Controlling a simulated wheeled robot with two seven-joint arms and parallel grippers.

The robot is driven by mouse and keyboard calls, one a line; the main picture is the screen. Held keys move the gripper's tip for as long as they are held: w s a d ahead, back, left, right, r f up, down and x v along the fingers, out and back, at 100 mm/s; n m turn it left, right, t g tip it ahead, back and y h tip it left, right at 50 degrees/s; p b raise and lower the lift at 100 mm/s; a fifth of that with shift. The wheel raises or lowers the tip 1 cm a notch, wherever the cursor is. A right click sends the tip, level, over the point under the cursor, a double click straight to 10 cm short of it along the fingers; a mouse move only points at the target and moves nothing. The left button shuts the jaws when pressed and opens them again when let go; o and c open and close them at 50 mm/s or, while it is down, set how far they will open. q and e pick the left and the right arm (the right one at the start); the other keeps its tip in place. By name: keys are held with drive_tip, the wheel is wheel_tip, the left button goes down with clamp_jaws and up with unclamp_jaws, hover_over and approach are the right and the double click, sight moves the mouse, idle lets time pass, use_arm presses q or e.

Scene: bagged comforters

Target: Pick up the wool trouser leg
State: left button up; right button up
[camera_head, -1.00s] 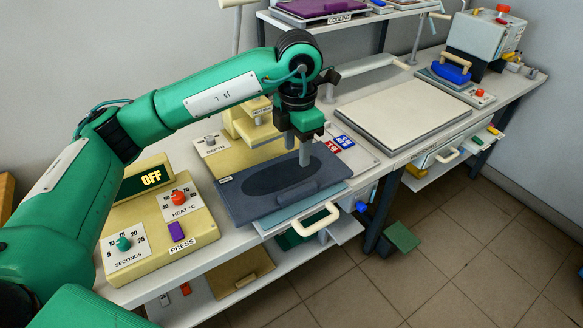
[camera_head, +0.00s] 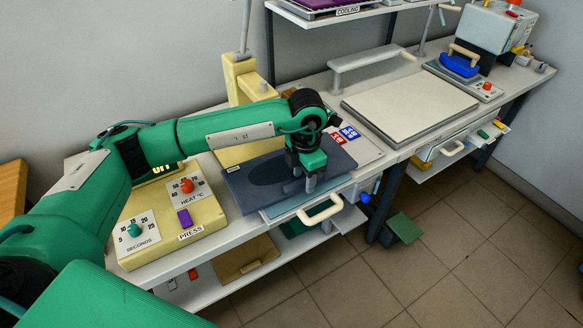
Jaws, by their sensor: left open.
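A flat, dark blue-grey piece (camera_head: 240,182) with a darker oval on top lies on the press bed; it looks like the wool trouser leg, though no label on it is readable. My left gripper (camera_head: 304,185) points down over its right part, near the front edge. The left gripper is open, with its fingertips at a raised grey strip on the piece. I cannot tell whether they touch it, and the gripper partly hides the strip. My right gripper is not in view.
The press control box (camera_head: 170,225) with its knobs stands left, its display partly behind my arm. A cream handle (camera_head: 320,211) juts from the bench front. A pale flat board (camera_head: 410,103) and a blue iron (camera_head: 459,64) lie to the right. A cooling shelf (camera_head: 345,12) hangs above.

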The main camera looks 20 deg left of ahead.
use_arm(q)
drive_tip(key=shift+f, duration=0.2)
clamp_jaws()
drive_tip(key=shift+r, duration=0.1)
